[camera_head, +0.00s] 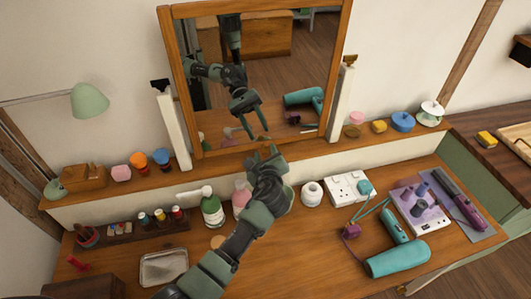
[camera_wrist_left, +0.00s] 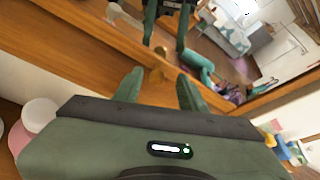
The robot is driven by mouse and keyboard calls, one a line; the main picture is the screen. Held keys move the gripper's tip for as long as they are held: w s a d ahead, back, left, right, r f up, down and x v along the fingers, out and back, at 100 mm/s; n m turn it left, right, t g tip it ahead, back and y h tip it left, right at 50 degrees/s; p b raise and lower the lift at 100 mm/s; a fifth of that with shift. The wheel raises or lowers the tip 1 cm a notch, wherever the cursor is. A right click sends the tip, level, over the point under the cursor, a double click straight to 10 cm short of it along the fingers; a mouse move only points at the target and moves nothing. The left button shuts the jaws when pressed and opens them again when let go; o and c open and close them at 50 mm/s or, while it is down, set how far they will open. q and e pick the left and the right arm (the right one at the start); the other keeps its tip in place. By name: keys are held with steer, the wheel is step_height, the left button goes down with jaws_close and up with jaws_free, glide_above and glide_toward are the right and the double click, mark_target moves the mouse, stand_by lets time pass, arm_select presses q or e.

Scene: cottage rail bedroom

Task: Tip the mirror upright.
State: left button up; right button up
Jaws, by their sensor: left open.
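The mirror has a wooden frame (camera_head: 342,65) and stands between two white posts, one on the left (camera_head: 173,130) and one on the right (camera_head: 342,95). Its glass (camera_head: 290,70) shows floor, furniture and my arm reflected, and it looks tilted; the exact angle is hard to tell. My left gripper (camera_head: 266,153) is at the frame's lower edge. My right gripper is not in view.
A teal hair dryer (camera_head: 397,258) lies at right. Small pots line the shelf. A metal tray (camera_head: 163,267) is at front left.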

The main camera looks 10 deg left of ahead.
arm_select(q)
steer(key=v, duration=0.7)
steer(key=shift+s+b, duration=0.25)
steer(key=shift+b, duration=0.1)
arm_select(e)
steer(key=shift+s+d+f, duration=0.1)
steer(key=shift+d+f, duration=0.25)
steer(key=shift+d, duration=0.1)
arm_select(q)
steer(key=shift+s+d, duration=0.1)
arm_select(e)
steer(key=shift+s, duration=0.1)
